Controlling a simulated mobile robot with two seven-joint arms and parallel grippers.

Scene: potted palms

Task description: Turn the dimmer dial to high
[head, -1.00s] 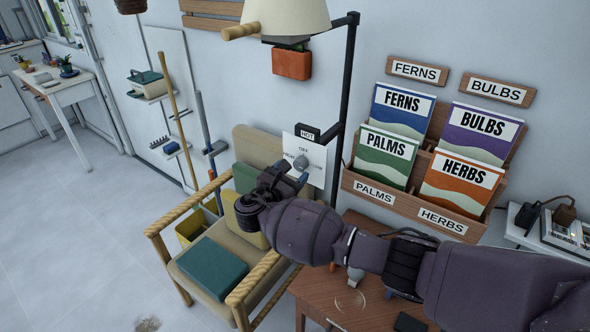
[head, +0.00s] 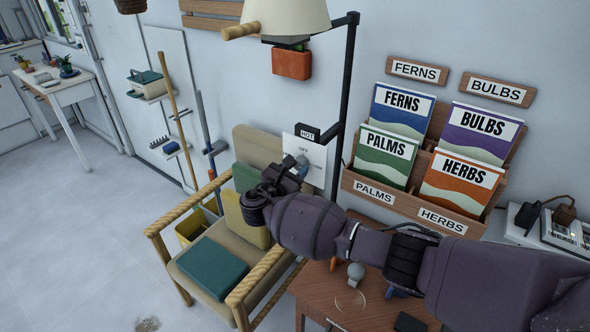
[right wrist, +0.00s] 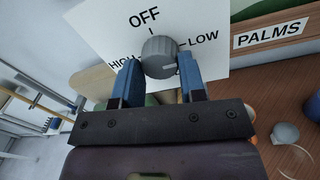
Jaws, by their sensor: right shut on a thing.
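The dimmer dial (right wrist: 160,57) is a round grey ribbed knob on a white plate (right wrist: 90,24). In the right wrist view OFF is at the top, LOW at the right and HIGH at the left, partly covered by a finger. The dial's pale mark points right, a little below the LOW tick. My right gripper (right wrist: 160,76) has its blue fingers on both sides of the dial and is shut on it. In the head view the right gripper (head: 297,165) covers most of the dial, and the plate (head: 317,172) shows behind it. My left gripper is out of view.
A cushioned chair (head: 249,290) stands below the plate, left of my arm. A black lamp pole (head: 346,100) rises close to the plate's right. A wooden seed-packet rack (head: 362,192) hangs right of it. A small wooden table (head: 322,292) lies below my forearm.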

